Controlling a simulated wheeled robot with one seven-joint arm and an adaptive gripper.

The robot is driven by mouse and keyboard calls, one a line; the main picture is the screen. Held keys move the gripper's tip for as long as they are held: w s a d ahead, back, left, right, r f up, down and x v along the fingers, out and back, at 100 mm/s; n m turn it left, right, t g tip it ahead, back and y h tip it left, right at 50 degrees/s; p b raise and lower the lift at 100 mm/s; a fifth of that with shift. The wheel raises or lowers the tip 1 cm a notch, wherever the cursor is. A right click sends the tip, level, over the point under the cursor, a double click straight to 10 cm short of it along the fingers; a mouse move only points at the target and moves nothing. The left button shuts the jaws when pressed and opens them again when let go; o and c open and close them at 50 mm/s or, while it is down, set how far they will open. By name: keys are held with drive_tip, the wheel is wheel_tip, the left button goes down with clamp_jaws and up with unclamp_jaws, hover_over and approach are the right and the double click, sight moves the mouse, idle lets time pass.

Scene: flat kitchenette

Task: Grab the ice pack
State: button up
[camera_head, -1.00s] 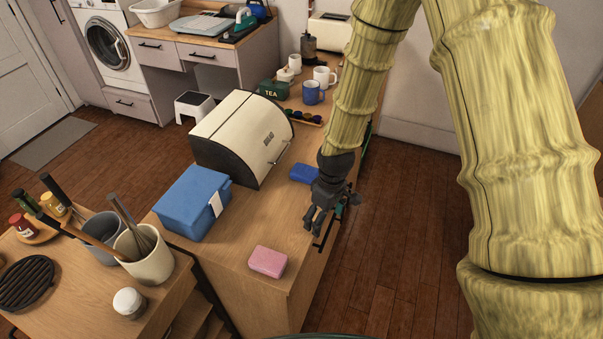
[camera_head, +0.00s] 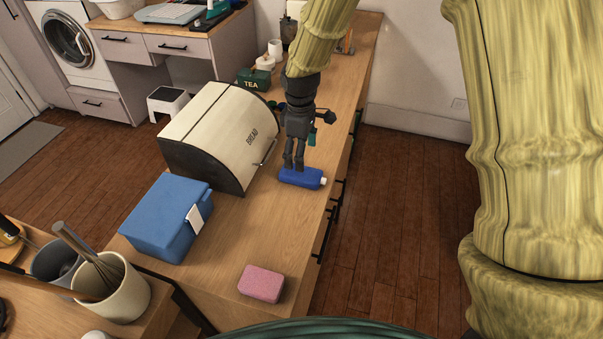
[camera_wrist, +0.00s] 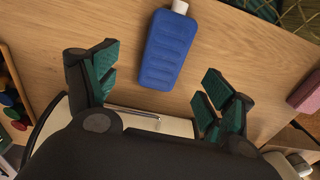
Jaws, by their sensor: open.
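The ice pack (camera_head: 303,178) is a flat blue ribbed bottle shape with a white cap. It lies on the wooden counter in front of the bread box, cap to the right. In the wrist view the ice pack (camera_wrist: 168,50) lies ahead of and between the spread fingers. My gripper (camera_head: 294,167) points down over the ice pack in the head view, and its fingertips overlap the pack's far edge there. In the wrist view my gripper (camera_wrist: 157,90) is open, with green finger pads and nothing between them.
A cream bread box (camera_head: 222,135) stands left of the ice pack. A blue lunch box (camera_head: 167,217) and a pink block (camera_head: 261,284) are nearer on the counter (camera_head: 225,255). A utensil crock (camera_head: 124,290) is at lower left. The counter's right edge is close to the pack.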

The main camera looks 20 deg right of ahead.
sight(303, 176)
drive_tip(key=shift+a+f, duration=0.1)
drive_tip(key=shift+f, duration=0.65)
drive_tip(key=shift+s+f+p, duration=0.15)
drive_tip(key=shift+f+p, duration=0.45)
drive_tip(key=shift+f, duration=0.2)
drive_tip(key=shift+s+f+p, duration=0.15)
drive_tip(key=shift+f+p, duration=0.7)
drive_tip(key=shift+f, duration=1.25)
drive_tip(key=c, duration=1.4)
drive_tip(key=shift+r, duration=0.15)
